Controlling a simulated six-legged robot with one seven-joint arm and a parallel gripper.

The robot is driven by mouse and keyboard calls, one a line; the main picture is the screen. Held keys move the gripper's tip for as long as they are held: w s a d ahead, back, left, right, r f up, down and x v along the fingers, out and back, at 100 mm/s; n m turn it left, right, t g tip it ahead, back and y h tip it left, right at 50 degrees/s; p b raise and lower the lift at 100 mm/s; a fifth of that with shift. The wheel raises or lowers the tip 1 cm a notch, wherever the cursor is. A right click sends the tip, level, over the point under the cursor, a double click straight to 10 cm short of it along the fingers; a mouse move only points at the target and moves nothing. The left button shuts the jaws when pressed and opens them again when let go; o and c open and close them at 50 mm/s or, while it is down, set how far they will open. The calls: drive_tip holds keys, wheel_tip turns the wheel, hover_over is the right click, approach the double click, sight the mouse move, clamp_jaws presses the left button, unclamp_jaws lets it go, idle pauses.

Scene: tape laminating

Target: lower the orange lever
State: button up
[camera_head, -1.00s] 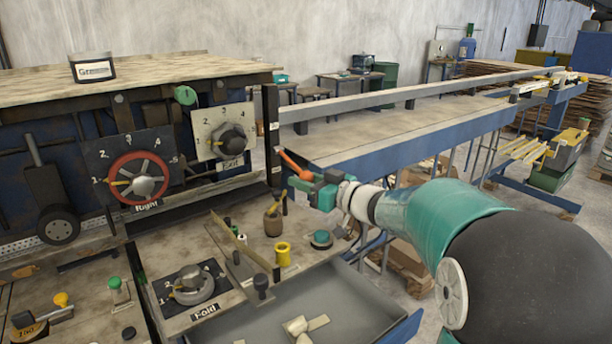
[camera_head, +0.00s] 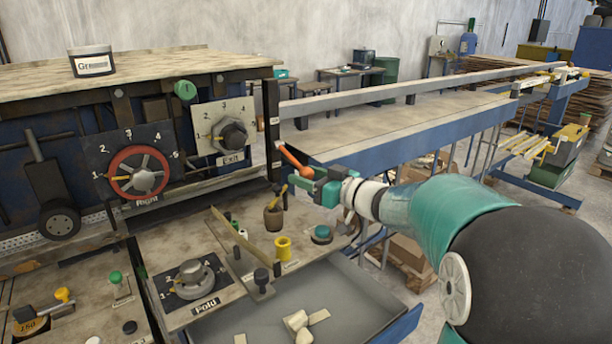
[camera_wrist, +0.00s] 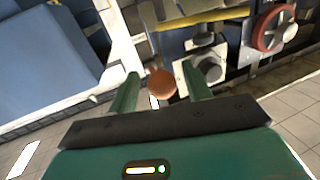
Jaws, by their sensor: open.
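The orange lever (camera_head: 295,160) is at the right end of the machine, beside the black post. It slants down to the right towards my gripper (camera_head: 310,182). In the wrist view, its round orange-brown end (camera_wrist: 161,83) shows between the two green fingers of my gripper (camera_wrist: 163,86). The fingers are open, with a gap on both sides of the lever end. I cannot tell how deep it sits between them.
The panel with the red-ringed Right dial (camera_head: 138,173) and the Exit dial (camera_head: 229,135) are to the left. A long conveyor table (camera_head: 400,135) runs behind.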

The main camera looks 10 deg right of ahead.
drive_tip(key=v, duration=1.3)
